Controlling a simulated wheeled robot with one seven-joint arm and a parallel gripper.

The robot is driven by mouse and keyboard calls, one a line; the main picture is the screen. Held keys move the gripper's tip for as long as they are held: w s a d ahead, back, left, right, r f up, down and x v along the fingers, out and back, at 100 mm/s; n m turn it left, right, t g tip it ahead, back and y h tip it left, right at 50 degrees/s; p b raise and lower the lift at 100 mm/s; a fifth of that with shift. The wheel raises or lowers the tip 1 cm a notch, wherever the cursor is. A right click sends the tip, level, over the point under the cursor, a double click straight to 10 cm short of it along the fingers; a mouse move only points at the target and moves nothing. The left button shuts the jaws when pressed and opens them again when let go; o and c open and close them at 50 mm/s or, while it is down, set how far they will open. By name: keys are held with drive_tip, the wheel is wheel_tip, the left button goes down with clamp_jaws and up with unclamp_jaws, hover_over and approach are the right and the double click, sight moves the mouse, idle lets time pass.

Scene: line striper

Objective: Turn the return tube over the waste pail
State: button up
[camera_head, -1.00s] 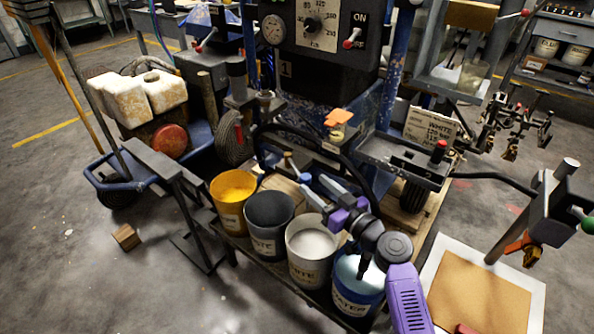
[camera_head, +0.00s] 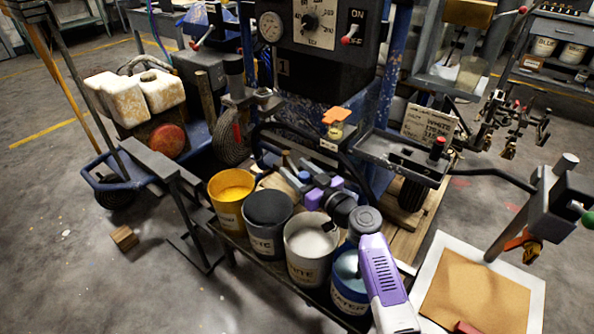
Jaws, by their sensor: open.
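The dark pail (camera_head: 268,221) stands in the row on the low bench, between the yellow pail and the white-filled pail. Its label is partly readable, ending in "TE", and seems to be the waste pail. My gripper (camera_head: 296,177) is open, behind the dark and white-filled pails, with its purple wrist to the right. A small tan and blue piece shows by the fingertips; I cannot tell whether it is the return tube's end. A black hose (camera_head: 345,158) arches behind my gripper. My arm hides part of the area behind the pails.
The striper's dark control panel (camera_head: 315,65) rises behind. A tan board (camera_head: 473,295) lies at right. Floor at left front is mostly clear.

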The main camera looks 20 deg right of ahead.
clamp_jaws()
idle(1.3)
